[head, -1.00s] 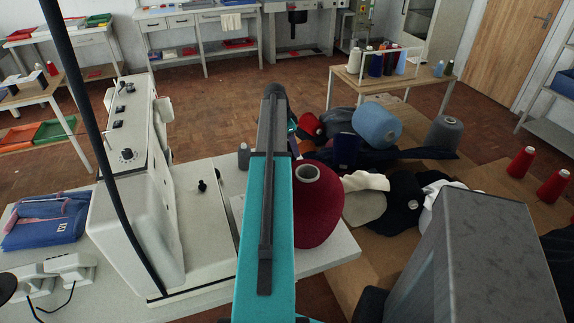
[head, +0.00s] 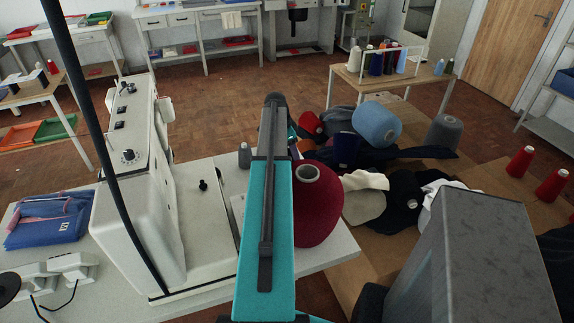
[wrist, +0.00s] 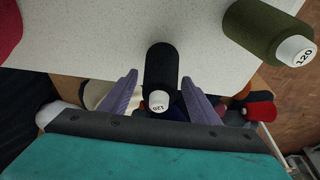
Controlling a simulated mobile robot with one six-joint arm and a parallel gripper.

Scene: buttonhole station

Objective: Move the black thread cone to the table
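The black thread cone (wrist: 160,72) shows in the wrist view with its "120" end toward the camera. Its far end is against the white speckled tabletop (wrist: 95,35); whether it rests there or is just above I cannot tell. My gripper (wrist: 159,78) has one finger on each side of the cone, with visible gaps between fingers and cone. In the head view my arm hides the gripper and the black cone. The white table (head: 222,178) also shows there, beside the sewing machine.
An olive thread cone (wrist: 262,32) stands close to the gripper in the wrist view. A large maroon cone (head: 317,215) stands on the table beside my arm. The white sewing machine (head: 135,200) is on the left. Piled garments (head: 365,195) lie beyond the table's right edge.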

